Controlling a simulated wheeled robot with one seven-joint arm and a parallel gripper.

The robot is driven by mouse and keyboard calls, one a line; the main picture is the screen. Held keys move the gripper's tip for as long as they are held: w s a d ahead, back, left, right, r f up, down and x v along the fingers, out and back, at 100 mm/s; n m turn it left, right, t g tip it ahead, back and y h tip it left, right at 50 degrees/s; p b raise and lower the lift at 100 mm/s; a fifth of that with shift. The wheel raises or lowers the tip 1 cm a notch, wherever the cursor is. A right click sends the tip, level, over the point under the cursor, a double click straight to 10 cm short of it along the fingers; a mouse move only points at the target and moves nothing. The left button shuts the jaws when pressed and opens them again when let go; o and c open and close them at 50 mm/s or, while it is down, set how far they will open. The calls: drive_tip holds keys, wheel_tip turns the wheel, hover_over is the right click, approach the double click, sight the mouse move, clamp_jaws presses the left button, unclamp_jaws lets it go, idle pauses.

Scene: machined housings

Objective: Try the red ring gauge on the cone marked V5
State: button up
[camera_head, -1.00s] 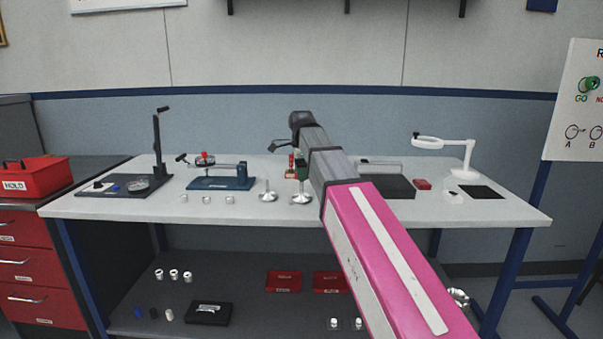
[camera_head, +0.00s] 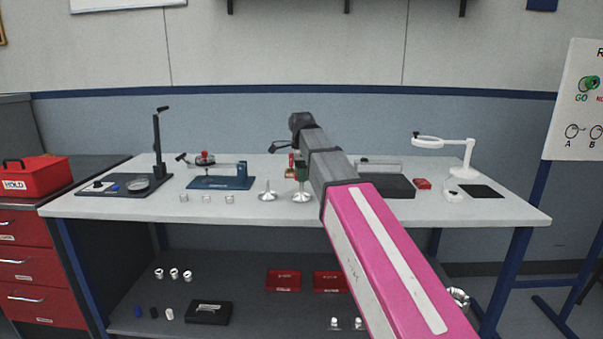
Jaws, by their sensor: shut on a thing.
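Two silver cones with flared round bases stand near the front middle of the bench, a left cone (camera_head: 267,192) and a right cone (camera_head: 301,195). No marking such as V5 is legible on either. My gripper (camera_head: 297,170) is just above the right cone, mostly hidden by my own arm and small in the picture. A small red piece, apparently the red ring gauge (camera_head: 291,164), shows at my gripper, with green beside it. My gripper is shut on it. I cannot tell whether the ring touches the cone.
A blue fixture (camera_head: 220,183) and several small pale parts lie left of the cones. A dark stand (camera_head: 158,150) is farther left. A dark plate (camera_head: 388,187), a red block (camera_head: 423,184) and a white magnifier lamp (camera_head: 465,165) are right. Bare bench (camera_head: 340,212) lies in front.

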drive_tip(key=shift+f, duration=0.45)
idle(1.1)
drive_tip(key=shift+r, duration=0.2)
drive_tip(key=shift+r, duration=1.8)
wheel_tip(320, 180, up, 5)
idle(0.5)
